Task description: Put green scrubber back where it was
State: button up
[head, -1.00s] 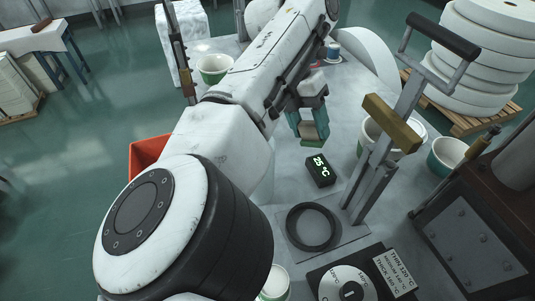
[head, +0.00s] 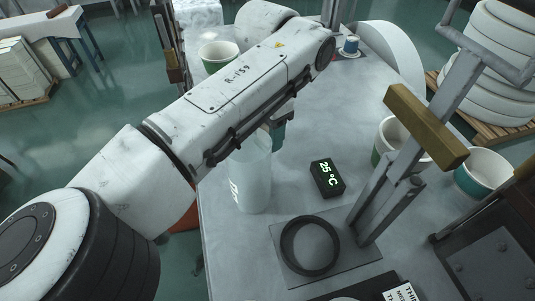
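My gripper (head: 279,130) is low beyond my white forearm, over the grey table, and mostly hidden by the arm. A small dark green-teal patch shows at its lower end. I cannot tell whether this patch is the green scrubber or part of the fingers. No other green scrubber is recognisable on the table. Whether the fingers are open or shut does not show.
A pale cylinder (head: 251,182) stands close below my forearm. A black 25 °C display (head: 326,178), a black ring (head: 310,246) and a lever press (head: 400,150) stand to its right. Paper cups (head: 484,172) (head: 218,56) stand near the table's edges.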

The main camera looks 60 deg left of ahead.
aim_at(267, 129)
jog(key=shift+f+b, duration=1.4)
jog(key=shift+f, duration=1.2)
jog(key=shift+f, duration=0.15)
jog(key=o, duration=1.1)
notch_tip(267, 129, up, 12)
jog(key=p, duration=0.7)
jog(key=shift+r+p, duration=0.2)
jog(key=shift+p, duration=0.2)
